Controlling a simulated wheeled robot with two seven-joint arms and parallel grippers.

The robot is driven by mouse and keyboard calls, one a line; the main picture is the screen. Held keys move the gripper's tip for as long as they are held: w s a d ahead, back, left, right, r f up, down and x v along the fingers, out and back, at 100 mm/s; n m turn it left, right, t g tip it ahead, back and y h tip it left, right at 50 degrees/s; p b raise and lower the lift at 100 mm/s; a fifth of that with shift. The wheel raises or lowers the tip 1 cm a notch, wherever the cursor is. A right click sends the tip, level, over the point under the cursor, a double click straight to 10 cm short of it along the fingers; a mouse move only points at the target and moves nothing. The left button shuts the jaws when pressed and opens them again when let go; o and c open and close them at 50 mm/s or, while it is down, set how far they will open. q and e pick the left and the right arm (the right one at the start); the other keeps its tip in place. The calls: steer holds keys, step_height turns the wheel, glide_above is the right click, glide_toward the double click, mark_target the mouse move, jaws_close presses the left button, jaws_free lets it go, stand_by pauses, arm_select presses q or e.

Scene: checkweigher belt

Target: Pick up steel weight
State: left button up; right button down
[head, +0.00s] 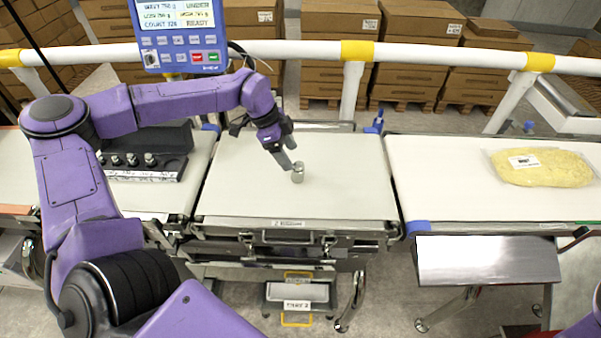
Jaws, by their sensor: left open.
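The steel weight (298,173) is a small shiny cylinder with a narrower top, standing upright on the white middle belt (340,190). My left gripper (289,165) comes in from the upper left, tilted downward, with its fingertips right at the weight's upper left side. The left jaws are open. From this angle I cannot tell whether the fingers stand around the weight or just beside it. My right gripper is not in the picture.
A black holder (150,165) with several small weights sits on the left belt. A bag of yellow food (540,167) lies on the right belt. A blue display unit (180,35) and a white rail (430,54) stand behind. The middle belt is otherwise clear.

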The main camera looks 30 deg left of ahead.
mark_target(295, 164)
arm_select(q)
steer(key=x, duration=0.3)
steer(key=shift+w+a, duration=0.2)
steer(key=shift+d+f+p, duration=0.1)
steer(key=shift+f+p, duration=0.2)
steer(key=shift+p, duration=0.1)
steer(key=p+x, duration=0.1)
steer(key=x, duration=0.3)
steer(key=shift+w+f, duration=0.25)
steer(key=shift+f, duration=0.1)
steer(key=shift+s+r, duration=0.1)
steer(key=c, duration=0.9)
jaws_close()
